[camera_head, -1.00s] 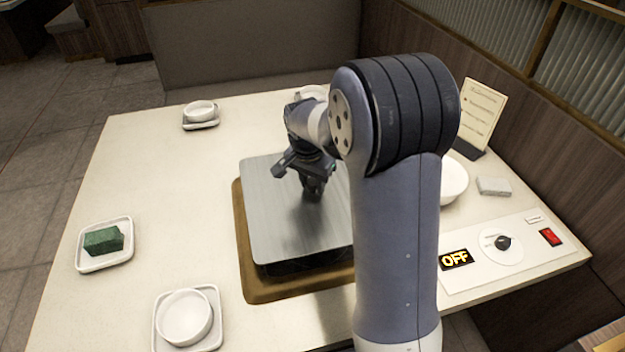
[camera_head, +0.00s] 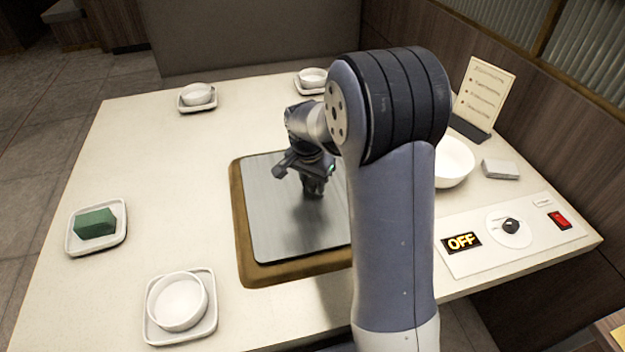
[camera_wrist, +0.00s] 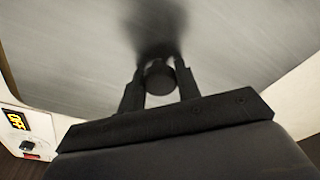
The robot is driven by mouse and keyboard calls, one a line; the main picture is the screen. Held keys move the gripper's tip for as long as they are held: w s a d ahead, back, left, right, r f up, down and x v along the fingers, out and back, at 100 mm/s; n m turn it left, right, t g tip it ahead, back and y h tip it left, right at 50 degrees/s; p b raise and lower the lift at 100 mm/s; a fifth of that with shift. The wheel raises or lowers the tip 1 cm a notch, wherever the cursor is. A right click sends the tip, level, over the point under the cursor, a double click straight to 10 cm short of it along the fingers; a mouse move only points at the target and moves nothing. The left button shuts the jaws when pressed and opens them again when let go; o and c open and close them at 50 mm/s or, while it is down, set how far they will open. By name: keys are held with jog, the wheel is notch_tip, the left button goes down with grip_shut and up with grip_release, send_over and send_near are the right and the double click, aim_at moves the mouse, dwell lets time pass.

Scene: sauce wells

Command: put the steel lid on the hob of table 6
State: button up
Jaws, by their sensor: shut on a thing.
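The steel lid (camera_head: 285,215) is a flat, square, brushed-metal plate. It lies over the hob in the table, inside a brown wooden frame (camera_head: 243,240), and now looks level and low in it. My gripper (camera_head: 313,188) is over the middle of the lid, pointing down. In the wrist view my gripper (camera_wrist: 160,85) is shut on the lid's round dark knob (camera_wrist: 160,78), with the steel surface (camera_wrist: 75,60) filling the view beyond. The lid's right part is hidden behind my arm. The hob itself is covered.
A control panel with an OFF display (camera_head: 461,242), knob (camera_head: 511,226) and red switch (camera_head: 560,220) is at right. A white bowl (camera_head: 455,165) and menu card (camera_head: 483,95) stand behind it. A green block (camera_head: 95,223) and a bowl (camera_head: 178,301) sit on dishes at left and front.

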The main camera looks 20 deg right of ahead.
jog(key=shift+f, duration=0.45)
dwell(0.7)
jog(key=o, duration=1.9)
jog(key=shift+o, duration=0.2)
jog(key=shift+r+p, duration=3.95)
jog(key=shift+r, duration=1.6)
jog(key=shift+f, duration=0.15)
notch_tip(320, 180, down, 10)
jog(key=b, duration=0.7)
jog(key=shift+r, duration=0.25)
